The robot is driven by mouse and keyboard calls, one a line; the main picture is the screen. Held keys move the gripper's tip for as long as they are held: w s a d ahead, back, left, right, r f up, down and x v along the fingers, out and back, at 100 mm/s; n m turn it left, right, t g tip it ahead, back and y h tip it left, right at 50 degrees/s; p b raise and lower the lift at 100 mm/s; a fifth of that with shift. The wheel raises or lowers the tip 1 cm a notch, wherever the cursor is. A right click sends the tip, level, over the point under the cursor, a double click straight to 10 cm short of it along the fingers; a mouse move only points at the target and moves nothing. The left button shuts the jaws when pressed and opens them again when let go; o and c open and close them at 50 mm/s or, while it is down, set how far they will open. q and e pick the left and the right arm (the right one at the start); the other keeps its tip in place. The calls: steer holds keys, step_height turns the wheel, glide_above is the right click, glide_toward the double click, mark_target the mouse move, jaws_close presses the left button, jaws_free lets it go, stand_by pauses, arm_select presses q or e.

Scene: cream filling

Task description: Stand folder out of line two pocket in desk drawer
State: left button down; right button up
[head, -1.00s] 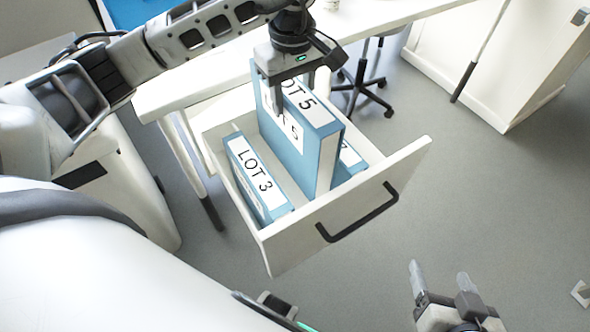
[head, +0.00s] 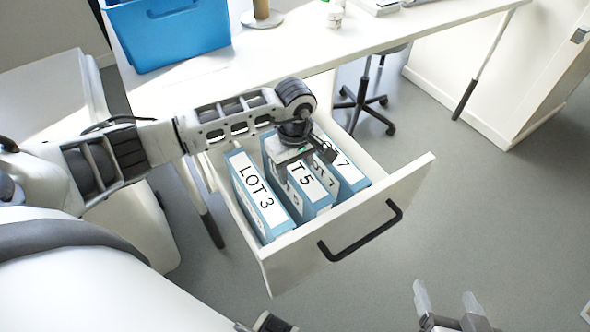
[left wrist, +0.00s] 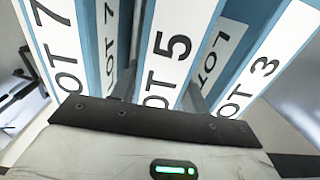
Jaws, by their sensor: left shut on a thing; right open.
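An open desk drawer (head: 283,259) holds blue folders side by side. The LOT 3 folder (head: 257,192) is at the left, the LOT 5 folder (head: 311,193) in the middle, and a folder ending in 7 (head: 345,170) at the right. My left gripper (head: 292,157) is shut on the LOT 5 folder, which stands low in the drawer between the other two. In the left wrist view, the LOT 5 folder (left wrist: 170,55) lies between the fingers. My right gripper (head: 447,300) is open and empty, in front of the drawer at the lower right.
A blue bin (head: 170,38), a wooden spindle (head: 262,14) and a white cup (head: 334,17) stand on the white desk (head: 300,45). A wheeled chair (head: 367,100) is behind the drawer.

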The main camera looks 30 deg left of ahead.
arm_select(q)
steer(key=shift+f, duration=0.35)
arm_select(e)
steer(key=shift+f, duration=0.1)
arm_select(q)
steer(key=c, duration=0.7)
jaws_free()
steer(key=shift+r, duration=0.25)
step_height(320, 180, up, 10)
steer(key=shift+r+p, duration=0.25)
steer(key=shift+p, duration=0.2)
steer(key=shift+r, duration=0.55)
arm_select(e)
steer(key=shift+s, duration=0.1)
